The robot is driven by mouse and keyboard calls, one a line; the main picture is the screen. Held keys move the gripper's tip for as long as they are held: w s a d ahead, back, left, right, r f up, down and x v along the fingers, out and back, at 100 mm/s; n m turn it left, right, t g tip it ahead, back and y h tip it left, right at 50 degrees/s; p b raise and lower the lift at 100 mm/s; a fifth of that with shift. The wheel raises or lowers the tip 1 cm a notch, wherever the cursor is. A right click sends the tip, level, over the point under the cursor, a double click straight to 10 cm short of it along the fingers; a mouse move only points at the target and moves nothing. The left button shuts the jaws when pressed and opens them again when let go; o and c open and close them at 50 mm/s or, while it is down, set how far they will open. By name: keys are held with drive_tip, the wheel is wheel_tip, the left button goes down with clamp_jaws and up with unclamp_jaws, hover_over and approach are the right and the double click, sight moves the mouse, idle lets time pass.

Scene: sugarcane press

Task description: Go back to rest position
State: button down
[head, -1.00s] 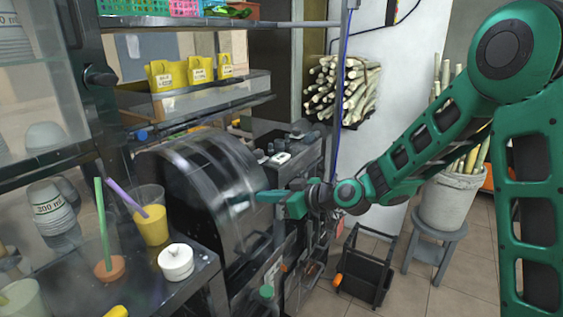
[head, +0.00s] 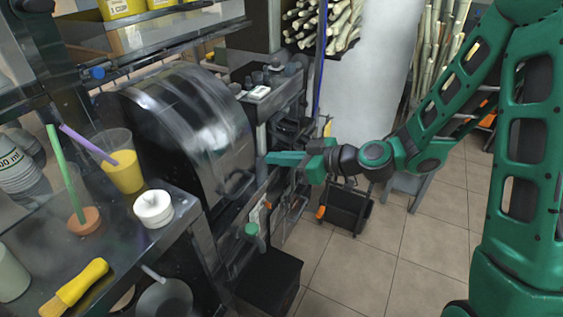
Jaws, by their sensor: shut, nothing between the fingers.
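My gripper (head: 272,158) is green and shut, with nothing held. It points left and is in front of the right side of the dark metal sugarcane press (head: 180,130). The press has a rounded, shiny cover, which looks closed. A small gap seems to lie between my fingertips and the press, but I cannot tell the exact distance. My green arm reaches in from the right of the picture.
A black cart (head: 345,208) stands on the floor beyond my gripper. Tiled floor (head: 400,270) is clear at lower right.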

drive_tip(key=s+d+f+m+g+h, duration=0.25)
drive_tip(key=s+d+h, duration=0.2)
drive_tip(key=d, duration=0.85)
drive_tip(key=s+d+f+m+g+h, duration=0.1)
drive_tip(key=s+d+m+h, duration=0.35)
drive_tip(key=d, duration=0.75)
drive_tip(key=s+d+r+m+g+h, duration=0.1)
drive_tip(key=s+d+r+m, duration=0.2)
drive_tip(key=s, duration=0.7)
drive_tip(key=s+d+r+m+g+h, duration=0.2)
drive_tip(key=s+d+r+m, duration=0.2)
drive_tip(key=s+d+m, duration=0.4)
drive_tip(key=s+d, duration=0.1)
drive_tip(key=d, duration=0.3)
drive_tip(key=shift+s+d+r+m, duration=0.2)
drive_tip(key=shift+s+d+m, duration=0.1)
drive_tip(key=shift+s, duration=0.1)
drive_tip(key=shift+g, duration=0.25)
